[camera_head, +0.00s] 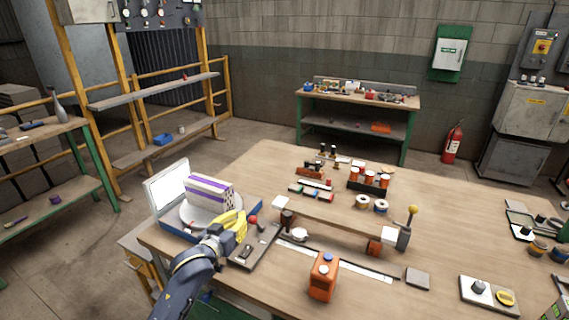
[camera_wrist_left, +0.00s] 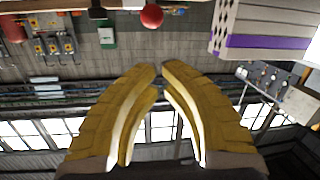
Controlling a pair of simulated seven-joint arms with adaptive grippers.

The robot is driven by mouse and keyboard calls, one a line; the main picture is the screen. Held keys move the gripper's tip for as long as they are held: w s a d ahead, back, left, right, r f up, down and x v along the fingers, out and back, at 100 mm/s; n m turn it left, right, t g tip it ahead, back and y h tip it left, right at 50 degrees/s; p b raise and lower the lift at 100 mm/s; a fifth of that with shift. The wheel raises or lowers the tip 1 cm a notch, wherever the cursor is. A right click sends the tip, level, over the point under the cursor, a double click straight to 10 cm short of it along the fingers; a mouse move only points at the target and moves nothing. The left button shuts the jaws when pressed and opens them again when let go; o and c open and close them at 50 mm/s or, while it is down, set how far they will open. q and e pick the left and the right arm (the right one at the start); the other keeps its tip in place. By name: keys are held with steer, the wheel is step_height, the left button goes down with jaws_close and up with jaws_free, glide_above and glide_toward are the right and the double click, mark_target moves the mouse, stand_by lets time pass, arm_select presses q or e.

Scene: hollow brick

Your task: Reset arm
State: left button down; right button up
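A white block with purple bands (camera_head: 210,191) rests on a round white plate (camera_head: 192,222) at the left of the wooden table (camera_head: 262,165). In the left wrist view the block (camera_wrist_left: 268,28) shows at the upper right, with a row of dark marks. My left gripper (camera_head: 240,222) has yellow fingers and is in front of the block, apart from it as far as I can see. In the left wrist view its fingertips (camera_wrist_left: 159,68) are nearly together with nothing between them. My right gripper is out of view.
A red ball knob (camera_head: 253,219) stands close beside my left gripper. A white panel (camera_head: 167,186) rises behind the plate. An orange container (camera_head: 323,277), a long rail and several small parts occupy the table. A yellow-knobbed lever (camera_head: 411,211) stands further right.

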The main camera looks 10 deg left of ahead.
arm_select(q)
steer(key=s+f+m+g, duration=0.1)
steer(key=s+f, duration=0.3)
steer(key=s+f+g+y, duration=0.1)
steer(key=s+f, duration=0.2)
steer(key=shift+s+d+f+m, duration=0.2)
steer(key=shift+s+f+m, duration=0.15)
steer(key=shift+f+m, duration=0.05)
steer(key=s+a+f+m+g+y, duration=0.2)
steer(key=s+f, duration=0.1)
steer(key=s, duration=0.7)
steer(key=s+a+f+m+g+y, duration=0.1)
steer(key=s+f+g+y, duration=0.2)
steer(key=s, duration=0.6)
steer(key=s+a+f+m+g+y, duration=0.15)
steer(key=s+f, duration=0.25)
steer(key=s, duration=0.6)
steer(key=s+d+f+g+h, duration=0.2)
steer(key=d+f, duration=0.1)
steer(key=f, duration=1.3)
steer(key=s+d+f+g+h, duration=0.1)
steer(key=d+f+h, duration=0.1)
steer(key=f, duration=1.4)
steer(key=s+f+n+g+h, duration=0.1)
steer(key=s+f+n+g, duration=0.1)
steer(key=s+f, duration=1.8)
steer(key=shift+s+n+g, duration=0.35)
steer(key=shift+s+g, duration=0.2)
steer(key=shift+s, duration=0.4)
